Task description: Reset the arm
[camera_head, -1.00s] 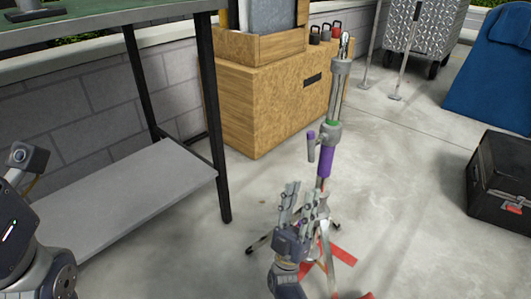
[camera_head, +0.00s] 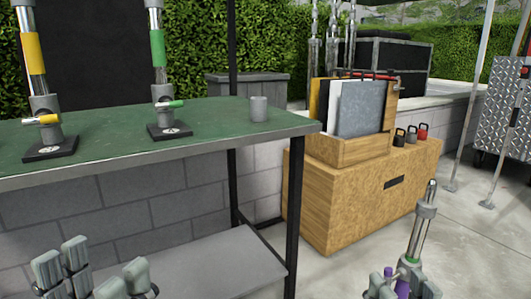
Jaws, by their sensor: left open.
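My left gripper (camera_head: 100,272) is at the bottom left. Its grey fingers point up and stand apart, with nothing seen between them. It is in front of the green-topped table. My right gripper (camera_head: 402,290) is partly cut off by the bottom edge.
The green table (camera_head: 215,123) bears a yellow-banded tool (camera_head: 32,58), a green-banded tool (camera_head: 157,50) and a grey cup (camera_head: 258,108). A wooden cabinet (camera_head: 345,210) holds upright panels, with kettlebells (camera_head: 411,134) on top. Concrete floor is open at right.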

